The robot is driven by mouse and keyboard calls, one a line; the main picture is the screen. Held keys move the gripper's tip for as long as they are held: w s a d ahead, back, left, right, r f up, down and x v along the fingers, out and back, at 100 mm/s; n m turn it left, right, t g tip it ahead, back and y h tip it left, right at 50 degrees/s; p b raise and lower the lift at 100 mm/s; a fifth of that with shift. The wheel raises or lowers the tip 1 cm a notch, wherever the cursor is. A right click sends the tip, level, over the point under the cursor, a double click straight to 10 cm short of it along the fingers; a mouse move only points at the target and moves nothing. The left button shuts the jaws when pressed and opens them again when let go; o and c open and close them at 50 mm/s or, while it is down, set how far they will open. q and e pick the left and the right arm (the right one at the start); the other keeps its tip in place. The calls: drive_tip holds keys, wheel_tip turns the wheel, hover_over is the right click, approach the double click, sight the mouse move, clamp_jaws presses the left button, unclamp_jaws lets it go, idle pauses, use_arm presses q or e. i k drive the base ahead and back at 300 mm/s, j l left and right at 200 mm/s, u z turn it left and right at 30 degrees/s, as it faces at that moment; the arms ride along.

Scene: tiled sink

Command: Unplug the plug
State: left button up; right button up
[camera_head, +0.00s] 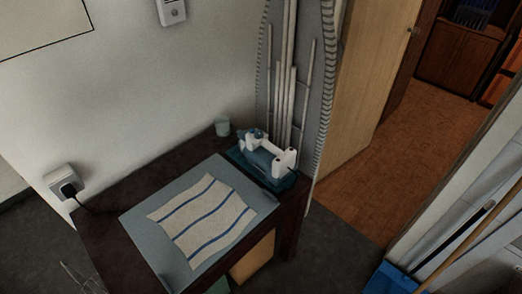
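A black plug (69,189) sits in a white wall socket (58,174) at the left, low on the wall beside the dark table. A black cord (92,211) runs from the plug to the right, toward the table's left side. The plug's prongs are hidden, and it appears seated in the socket. Neither of my grippers can be made out in the head view.
An ironing board (325,75) stands behind. Thin wire-like lines (78,276) show at lower left.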

sight(67, 190)
drive_tip(key=u, duration=1.55)
drive_tip(key=i+j+z, duration=0.2)
drive_tip(key=j+z, duration=0.2)
drive_tip(key=j, duration=0.8)
drive_tip(key=i+j+z, duration=0.1)
drive_tip(key=j+z, duration=0.3)
drive_tip(key=j, duration=0.8)
